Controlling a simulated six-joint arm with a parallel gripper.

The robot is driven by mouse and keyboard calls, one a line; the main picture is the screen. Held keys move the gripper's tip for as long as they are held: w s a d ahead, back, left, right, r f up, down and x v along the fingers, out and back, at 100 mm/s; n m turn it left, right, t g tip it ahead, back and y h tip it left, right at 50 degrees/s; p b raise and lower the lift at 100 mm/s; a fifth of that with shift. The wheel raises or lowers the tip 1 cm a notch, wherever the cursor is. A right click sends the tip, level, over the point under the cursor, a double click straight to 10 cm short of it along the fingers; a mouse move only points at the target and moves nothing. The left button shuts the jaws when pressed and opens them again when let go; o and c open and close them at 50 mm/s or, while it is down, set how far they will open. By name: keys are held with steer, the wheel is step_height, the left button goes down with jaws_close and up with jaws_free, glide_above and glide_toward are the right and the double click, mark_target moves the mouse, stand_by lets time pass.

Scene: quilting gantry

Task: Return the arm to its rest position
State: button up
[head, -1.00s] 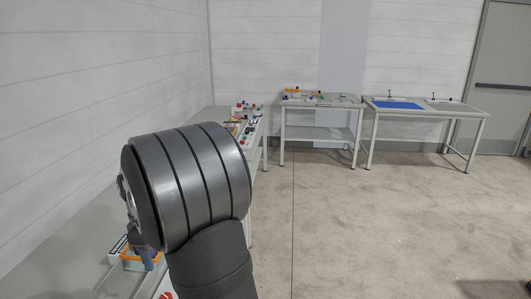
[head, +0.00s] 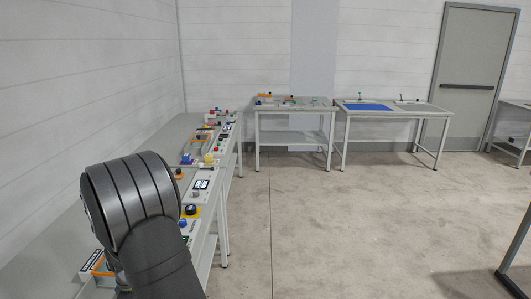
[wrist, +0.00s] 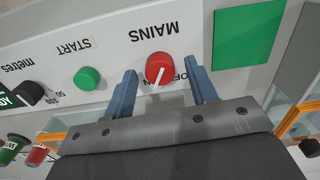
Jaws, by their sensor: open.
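In the wrist view, my gripper (wrist: 162,82) is open, with two blue fingers spread apart. A red knob (wrist: 160,66) with a white pointer line, labelled MAINS, lies between the fingertips in the picture. I see a gap on each side of the knob; how far the fingers are from the panel (wrist: 120,45) is hard to tell. In the head view, my dark grey arm link fills the lower left and hides the gripper.
A green START button (wrist: 87,78), a black knob (wrist: 31,92) and a green plate (wrist: 246,35) are on the panel. A long bench (head: 165,145) runs along the left wall with several devices. Two tables (head: 297,110) (head: 405,113) stand at the back. The floor (head: 340,215) is open.

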steer(key=shift+f, duration=0.3)
